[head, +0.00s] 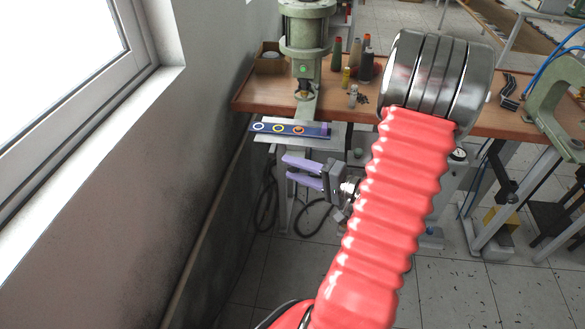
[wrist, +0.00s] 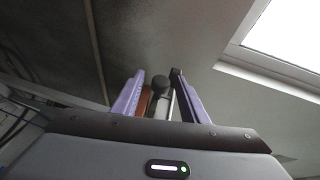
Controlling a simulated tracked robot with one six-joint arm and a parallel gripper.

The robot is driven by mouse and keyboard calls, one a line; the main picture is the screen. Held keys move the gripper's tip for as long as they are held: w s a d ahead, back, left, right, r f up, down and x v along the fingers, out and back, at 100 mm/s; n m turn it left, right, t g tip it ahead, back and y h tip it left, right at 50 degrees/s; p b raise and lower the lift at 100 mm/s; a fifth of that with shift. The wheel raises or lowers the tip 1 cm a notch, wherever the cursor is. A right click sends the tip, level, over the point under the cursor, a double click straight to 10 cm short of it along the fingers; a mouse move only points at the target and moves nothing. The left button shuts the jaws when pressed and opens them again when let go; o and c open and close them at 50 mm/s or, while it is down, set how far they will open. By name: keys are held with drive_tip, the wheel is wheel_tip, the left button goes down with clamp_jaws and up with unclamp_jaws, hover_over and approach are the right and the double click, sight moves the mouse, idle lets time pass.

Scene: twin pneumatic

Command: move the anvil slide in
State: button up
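In the wrist view the fingers (wrist: 160,98) are also apart.
The green press (head: 306,35) stands on the brown bench (head: 262,98) above the bar. Thread cones (head: 366,66) and small items stand to its right. The grey wall (head: 130,130) and window are close on the left. Black cables (head: 268,205) hang below the bench.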

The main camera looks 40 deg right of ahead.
drive_tip(key=shift+w+a, duration=0.15)
drive_tip(key=shift+w, duration=0.3)
drive_tip(key=shift+c, duration=0.5)
drive_tip(key=shift+f, duration=0.1)
clamp_jaws()
